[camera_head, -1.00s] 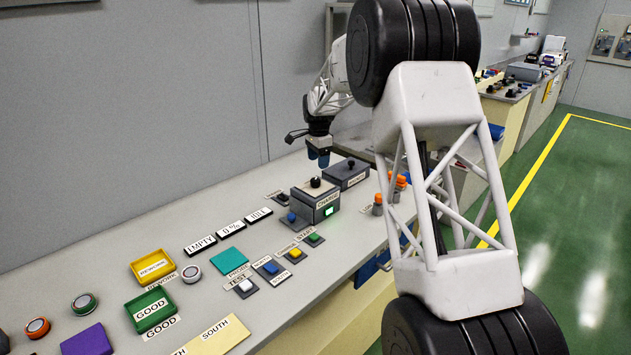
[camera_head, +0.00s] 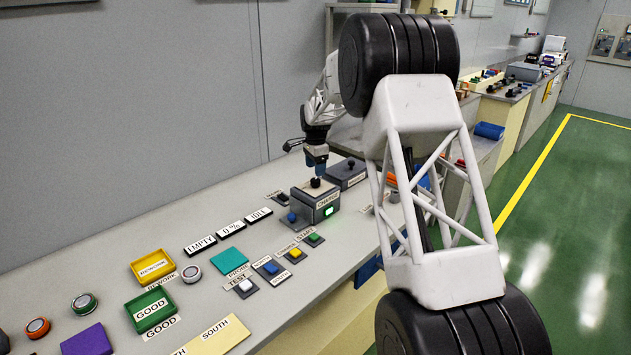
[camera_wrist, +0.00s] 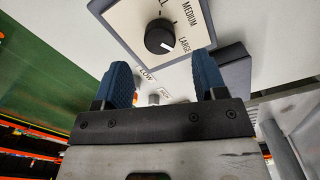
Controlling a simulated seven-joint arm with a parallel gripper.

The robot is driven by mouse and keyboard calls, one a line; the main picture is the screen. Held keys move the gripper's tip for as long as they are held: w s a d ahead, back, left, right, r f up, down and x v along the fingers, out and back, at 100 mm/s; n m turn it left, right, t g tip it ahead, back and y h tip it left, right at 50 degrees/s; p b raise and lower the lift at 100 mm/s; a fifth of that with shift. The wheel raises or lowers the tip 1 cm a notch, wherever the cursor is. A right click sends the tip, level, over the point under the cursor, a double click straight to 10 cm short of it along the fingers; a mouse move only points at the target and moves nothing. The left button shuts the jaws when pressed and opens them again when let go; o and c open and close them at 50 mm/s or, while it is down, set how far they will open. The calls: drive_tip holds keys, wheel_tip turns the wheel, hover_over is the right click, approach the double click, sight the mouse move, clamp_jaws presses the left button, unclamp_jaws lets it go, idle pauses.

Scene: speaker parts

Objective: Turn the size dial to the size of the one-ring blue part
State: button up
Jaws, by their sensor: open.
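The size dial is a black round knob (camera_wrist: 160,37) with a white pointer mark. It sits on a pale plate with MEDIUM and LARGE printed on it; a third word is cut off at the top edge. The mark points to the lower right, roughly toward LARGE. My gripper (camera_wrist: 165,80) is open, its two blue fingers apart and empty, with the knob ahead of them. In the head view my gripper (camera_head: 316,163) hangs just above a black knob on the grey box (camera_head: 325,203) with a green display. I cannot make out a one-ring blue part.
A second grey box (camera_head: 352,178) stands just behind. Several coloured buttons (camera_head: 270,268), trays such as the green GOOD tray (camera_head: 150,310), and black-and-white label plates (camera_head: 230,228) line the bench. My arm hides part of the bench's right side.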

sight(316, 179)
drive_tip(key=shift+f, duration=2.9)
drive_tip(key=c, duration=0.9)
